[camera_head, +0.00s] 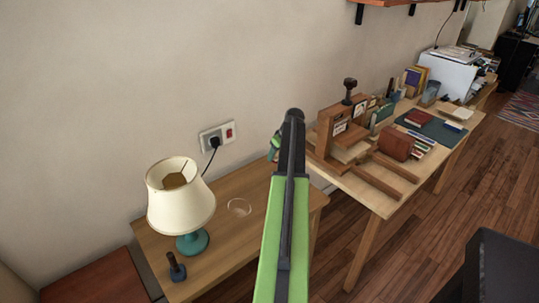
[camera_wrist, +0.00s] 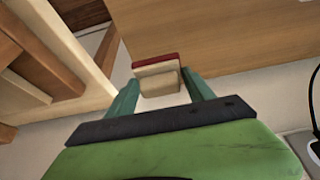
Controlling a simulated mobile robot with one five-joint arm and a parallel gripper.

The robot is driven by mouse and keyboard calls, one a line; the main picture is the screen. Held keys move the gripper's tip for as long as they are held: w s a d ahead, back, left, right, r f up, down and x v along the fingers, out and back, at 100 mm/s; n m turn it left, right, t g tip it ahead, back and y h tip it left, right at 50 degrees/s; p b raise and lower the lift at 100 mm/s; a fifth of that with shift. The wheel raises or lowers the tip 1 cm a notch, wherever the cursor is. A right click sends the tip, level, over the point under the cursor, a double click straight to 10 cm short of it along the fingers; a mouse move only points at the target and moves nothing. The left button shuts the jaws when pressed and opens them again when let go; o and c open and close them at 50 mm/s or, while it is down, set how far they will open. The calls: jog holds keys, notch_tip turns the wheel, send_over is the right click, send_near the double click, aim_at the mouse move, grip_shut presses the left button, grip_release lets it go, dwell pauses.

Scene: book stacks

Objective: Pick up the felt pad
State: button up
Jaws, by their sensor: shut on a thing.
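The felt pad (camera_wrist: 157,79), a small cream block with a dark red strip along its far edge, shows in the wrist view. My gripper (camera_wrist: 162,84) has its two teal fingers on either side of the pad and is shut on it. The pad appears held beside or above the wooden table edge; its height cannot be told. In the head view my green and black arm hides the pad, and only a bit of the teal gripper (camera_head: 275,146) shows left of the arm.
A small wooden table (camera_head: 215,233) below holds a cream lamp (camera_head: 181,200), a dark stamp-like tool (camera_head: 176,268) and a clear round dish (camera_head: 239,207). Right of my arm, a workbench (camera_head: 372,197) carries a wooden press (camera_head: 335,130) and books. A wall socket (camera_head: 216,138) is behind.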

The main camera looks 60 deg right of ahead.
jog(key=s+d+r+p, duration=0.3)
jog(key=s+d+r, duration=0.1)
jog(key=s, duration=0.3)
jog(key=shift+d+r+p, duration=0.15)
jog(key=shift+r+p, duration=0.2)
jog(key=shift+r, duration=0.05)
jog(key=o, duration=0.7)
jog(key=shift+c, duration=0.2)
jog(key=c, duration=0.5)
jog(key=shift+w, duration=0.15)
